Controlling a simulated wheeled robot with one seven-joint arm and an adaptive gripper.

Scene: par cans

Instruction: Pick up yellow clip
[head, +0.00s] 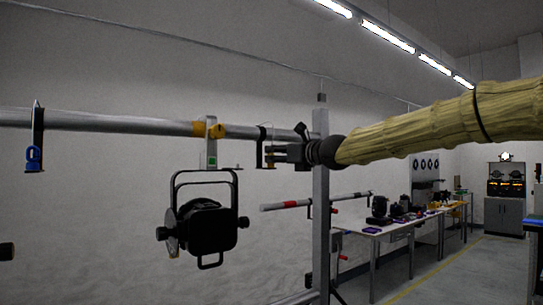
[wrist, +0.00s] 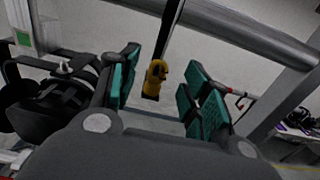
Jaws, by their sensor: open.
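The yellow clip (wrist: 155,76) hangs at the lower end of a black hanger (wrist: 169,28) below the overhead pipe. In the wrist view it shows between and beyond the two teal-padded fingers of my gripper (wrist: 163,64). The fingers are spread, with a gap on both sides of the clip, and they hold nothing. In the head view my gripper (head: 277,154) points left at the black hanger (head: 260,146). The clip is too small and dark there to make out clearly.
A metal pipe (head: 110,122) runs above, joined to an upright post (head: 321,200) close to my gripper. A blue clip (head: 34,158) hangs far left. Workbenches (head: 375,228) stand behind.

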